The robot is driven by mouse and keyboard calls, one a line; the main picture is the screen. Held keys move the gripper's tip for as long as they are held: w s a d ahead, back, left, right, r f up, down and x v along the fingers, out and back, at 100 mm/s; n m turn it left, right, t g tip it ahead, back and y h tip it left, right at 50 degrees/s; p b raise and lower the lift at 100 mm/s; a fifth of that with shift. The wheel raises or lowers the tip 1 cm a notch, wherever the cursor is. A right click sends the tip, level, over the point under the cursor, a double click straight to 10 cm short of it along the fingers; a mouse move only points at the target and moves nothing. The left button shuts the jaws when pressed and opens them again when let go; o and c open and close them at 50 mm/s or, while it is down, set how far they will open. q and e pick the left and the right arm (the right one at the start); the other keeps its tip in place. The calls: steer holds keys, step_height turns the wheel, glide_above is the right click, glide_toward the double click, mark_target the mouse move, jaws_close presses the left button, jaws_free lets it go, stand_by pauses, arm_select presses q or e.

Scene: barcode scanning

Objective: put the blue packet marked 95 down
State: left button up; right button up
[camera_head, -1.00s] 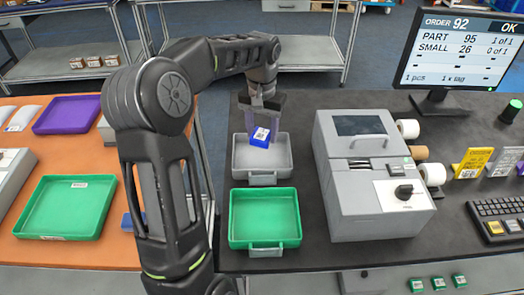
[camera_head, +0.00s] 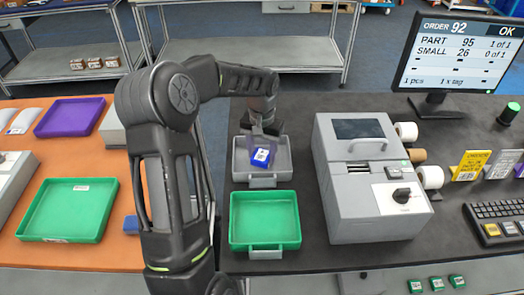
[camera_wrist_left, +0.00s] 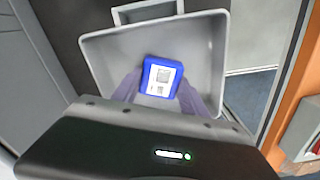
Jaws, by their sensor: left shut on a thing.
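The blue packet (camera_head: 261,157) with a white label is between the fingers of my left gripper (camera_head: 262,148), which is shut on it. The packet and gripper are inside the outline of the grey tray (camera_head: 284,172) on the dark bench. In the left wrist view the packet (camera_wrist_left: 160,78) shows label up between both fingers (camera_wrist_left: 160,90), over the floor of the grey tray (camera_wrist_left: 103,55). Whether the packet touches the tray floor I cannot tell. My right gripper is not in view.
A green tray (camera_head: 264,220) stands just in front of the grey tray. A grey machine (camera_head: 370,180) stands close to the right. A monitor (camera_head: 458,55) reads order 92, part 95, 1 of 1. The orange table (camera_head: 60,255) with trays is at the left.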

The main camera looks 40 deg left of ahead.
mark_target(262, 154)
arm_select(q)
steer(key=o, duration=1.1)
steer(key=shift+f, duration=0.2)
steer(key=shift+c, duration=0.2)
steer(key=o, duration=0.5)
steer(key=shift+c, duration=0.2)
steer(key=shift+r, duration=0.1)
step_height(262, 154, up, 12)
steer(key=b, duration=0.1)
steer(key=shift+r, duration=0.1)
